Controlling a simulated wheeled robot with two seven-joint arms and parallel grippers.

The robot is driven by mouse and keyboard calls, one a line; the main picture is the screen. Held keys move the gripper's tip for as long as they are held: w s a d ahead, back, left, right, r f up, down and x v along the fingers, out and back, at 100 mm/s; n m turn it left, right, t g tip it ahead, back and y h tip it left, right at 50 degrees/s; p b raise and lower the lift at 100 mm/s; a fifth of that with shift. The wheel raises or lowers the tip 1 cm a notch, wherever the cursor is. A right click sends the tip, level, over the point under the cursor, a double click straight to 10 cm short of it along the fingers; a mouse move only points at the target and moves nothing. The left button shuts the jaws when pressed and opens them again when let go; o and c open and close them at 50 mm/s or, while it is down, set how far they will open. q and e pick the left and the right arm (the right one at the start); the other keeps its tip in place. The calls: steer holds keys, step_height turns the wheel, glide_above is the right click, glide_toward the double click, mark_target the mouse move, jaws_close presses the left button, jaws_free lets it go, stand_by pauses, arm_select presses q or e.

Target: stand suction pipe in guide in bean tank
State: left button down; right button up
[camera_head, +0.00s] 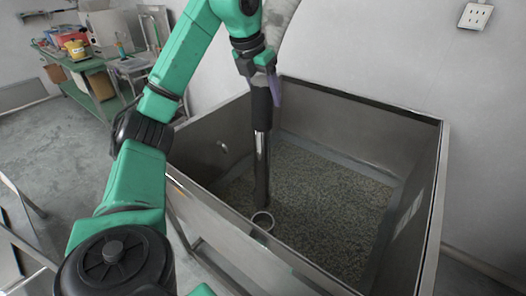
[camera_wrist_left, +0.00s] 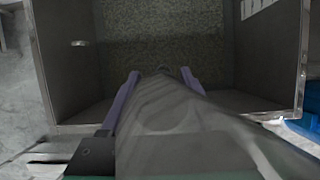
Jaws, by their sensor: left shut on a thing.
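The suction pipe (camera_head: 262,165) hangs nearly upright inside the bean tank (camera_head: 350,120), dark metal with a black upper section and a pale hose (camera_head: 279,22) above. My left gripper (camera_head: 264,88) is shut on its upper part, its purple fingers on either side of the pipe; they also show in the left wrist view (camera_wrist_left: 157,92). The guide (camera_head: 262,221), a small round ring, stands at the tank's near wall. The pipe's lower end is right at or just above the ring; I cannot tell whether it is inside. My right gripper is out of view.
Beans (camera_head: 320,205) cover the tank floor. The tank's metal walls rise around the pipe. A green workbench (camera_head: 85,62) with boxes and a yellow container stands at the back left. The floor (camera_head: 50,125) on the left is partly clear.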

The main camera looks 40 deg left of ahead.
arm_select(q)
steer(key=b, duration=0.5)
glide_above(265, 176)
steer(key=w+a, duration=0.3)
steer(key=f, duration=0.7)
steer(key=shift+s+d+f, duration=0.2)
steer(key=shift+d+f, duration=0.05)
step_height(265, 176, down, 19)
steer(key=b, duration=0.9)
steer(key=shift+s+r, duration=0.1)
steer(key=shift+r, duration=0.05)
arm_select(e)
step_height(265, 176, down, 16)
arm_select(q)
step_height(265, 176, down, 2)
steer(key=shift+f+b, duration=0.1)
steer(key=shift+b, duration=0.25)
step_height(265, 176, down, 6)
steer(key=shift+r+b, duration=0.1)
steer(key=shift+b, duration=0.95)
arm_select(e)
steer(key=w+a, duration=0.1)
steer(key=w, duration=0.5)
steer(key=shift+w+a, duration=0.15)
arm_select(q)
steer(key=shift+c, duration=0.6)
jaws_free()
steer(key=shift+d, duration=0.1)
